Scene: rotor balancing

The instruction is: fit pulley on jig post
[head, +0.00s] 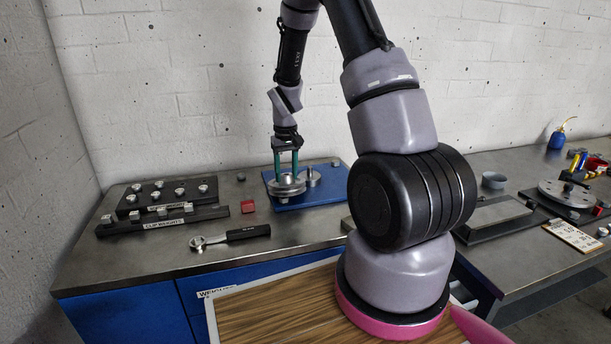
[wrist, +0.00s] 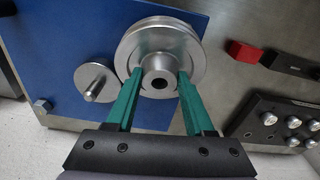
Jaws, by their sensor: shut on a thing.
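The silver pulley (head: 287,187) is a grooved wheel with a raised hub and a centre bore. My gripper (head: 286,172) points down with its green fingers shut on the pulley's hub; this shows in the wrist view, where the pulley (wrist: 158,32) is between the fingertips (wrist: 160,80). The jig post (wrist: 94,92) is a short pin on a round silver base, beside the pulley on the blue plate (wrist: 60,40). In the head view the post's base (head: 313,177) is just right of the pulley. I cannot tell whether the pulley touches the plate.
A red block (head: 248,206) and a black-handled ratchet (head: 245,233) lie on the metal bench (head: 150,262). Racks of weights (head: 165,196) stand at the left. A second bench (head: 540,262) at the right holds a round disc fixture (head: 567,193).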

